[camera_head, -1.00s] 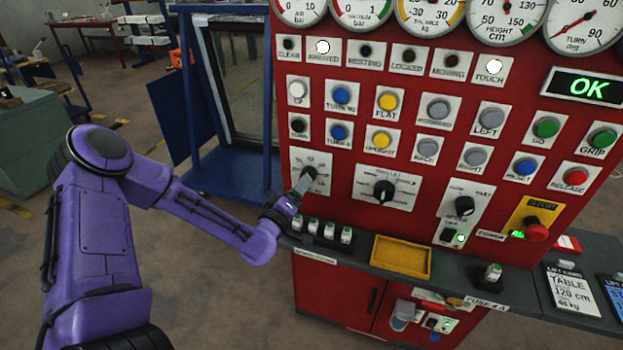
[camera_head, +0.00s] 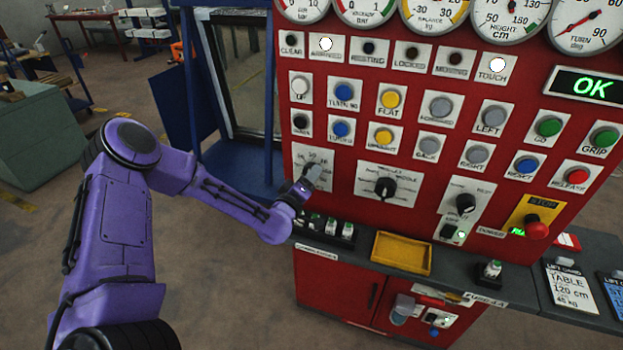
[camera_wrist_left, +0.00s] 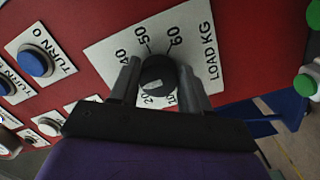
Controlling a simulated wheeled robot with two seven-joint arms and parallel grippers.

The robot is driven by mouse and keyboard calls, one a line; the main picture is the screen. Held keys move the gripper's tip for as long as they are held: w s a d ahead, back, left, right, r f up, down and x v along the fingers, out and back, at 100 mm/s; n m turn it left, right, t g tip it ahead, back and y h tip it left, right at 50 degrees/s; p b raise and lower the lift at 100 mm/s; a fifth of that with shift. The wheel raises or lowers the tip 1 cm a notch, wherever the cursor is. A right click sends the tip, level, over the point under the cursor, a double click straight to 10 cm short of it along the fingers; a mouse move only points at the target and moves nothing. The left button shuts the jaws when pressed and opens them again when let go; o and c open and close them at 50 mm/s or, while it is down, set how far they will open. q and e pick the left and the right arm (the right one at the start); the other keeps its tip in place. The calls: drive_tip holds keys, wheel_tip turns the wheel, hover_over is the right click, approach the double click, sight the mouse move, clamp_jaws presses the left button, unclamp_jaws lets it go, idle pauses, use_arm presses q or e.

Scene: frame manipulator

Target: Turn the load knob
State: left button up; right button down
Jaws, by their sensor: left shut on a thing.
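The load knob (camera_wrist_left: 158,73) is a black round knob on a white dial plate marked LOAD KG, with numbers around it. In the left wrist view it sits between the two grey fingers of my left gripper (camera_wrist_left: 158,80), which is shut on it. In the head view my left gripper (camera_head: 311,178) is at the panel's left edge, in front of the load plate (camera_head: 300,153), and covers the knob. The knob's pointer setting cannot be read clearly. My right gripper is not in view.
Right of the load plate is another black selector knob (camera_head: 385,188), then a speed knob (camera_head: 465,203). Rows of buttons lie above. A red stop button (camera_head: 536,229) is at the right.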

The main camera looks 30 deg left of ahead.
use_arm(q)
drive_tip(key=shift+w+a+r+m+g+y+b, duration=0.15)
drive_tip(key=shift+m+b, duration=0.15)
drive_tip(key=shift+m, duration=2)
drive_tip(key=shift+a+r+m+g+y+b, duration=0.1)
drive_tip(key=shift+m+g+y+b, duration=0.2)
drive_tip(key=shift+m, duration=2)
drive_tip(key=shift+w+a+r+m+g+y+b, duration=0.15)
drive_tip(key=shift+m+b, duration=0.2)
drive_tip(key=shift+m, duration=1.95)
drive_tip(key=shift+s, duration=0.15)
drive_tip(key=o, duration=0.9)
drive_tip(key=shift+o, duration=0.7)
drive_tip(key=shift+d+f, duration=0.1)
